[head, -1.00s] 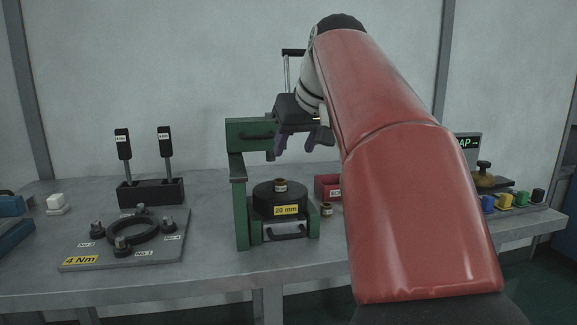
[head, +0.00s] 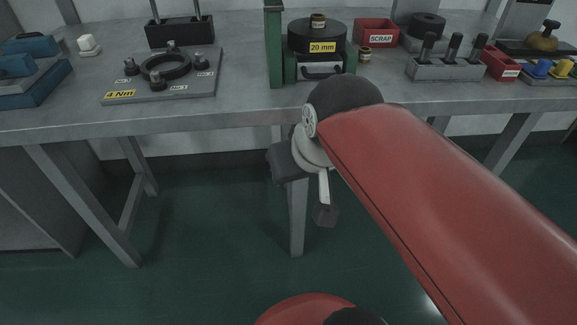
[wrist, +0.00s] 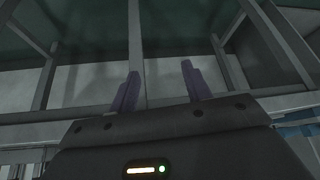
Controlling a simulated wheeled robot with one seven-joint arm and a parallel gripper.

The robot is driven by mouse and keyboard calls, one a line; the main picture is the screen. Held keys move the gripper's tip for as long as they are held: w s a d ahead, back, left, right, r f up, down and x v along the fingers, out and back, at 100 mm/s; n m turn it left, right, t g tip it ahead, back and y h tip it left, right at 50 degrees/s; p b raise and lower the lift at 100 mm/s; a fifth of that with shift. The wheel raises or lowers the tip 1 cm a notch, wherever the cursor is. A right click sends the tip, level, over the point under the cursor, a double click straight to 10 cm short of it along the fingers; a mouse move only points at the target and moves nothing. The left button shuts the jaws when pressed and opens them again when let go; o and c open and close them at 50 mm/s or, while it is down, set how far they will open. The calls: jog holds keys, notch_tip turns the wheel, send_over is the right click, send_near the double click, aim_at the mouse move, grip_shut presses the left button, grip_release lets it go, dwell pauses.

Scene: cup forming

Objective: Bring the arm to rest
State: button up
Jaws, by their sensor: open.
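My gripper (wrist: 158,88) shows in the wrist view with its two purple fingers spread apart and nothing between them. In the head view my red arm reaches in from the right, and the wrist hangs in front of the bench, below the worktop's front edge. The fingers are hidden there. The gripper is clear of the green press (head: 274,45) and of the black die (head: 317,37) labelled 20 mm. A small brass-coloured cup (head: 318,20) sits on top of the die.
The grey bench (head: 235,110) spans the view, with legs under its front. On it are a 4 Nm plate (head: 200,85), a red SCRAP bin (head: 376,32), a grey block with black pegs (head: 445,70) and another small cup (head: 365,55). The green floor (head: 220,230) in front is open.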

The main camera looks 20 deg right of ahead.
jog(key=s+f, duration=0.2)
jog(key=f, duration=0.1)
jog(key=a+f, duration=0.1)
jog(key=shift+s+f, duration=0.25)
jog(key=shift+s, duration=0.15)
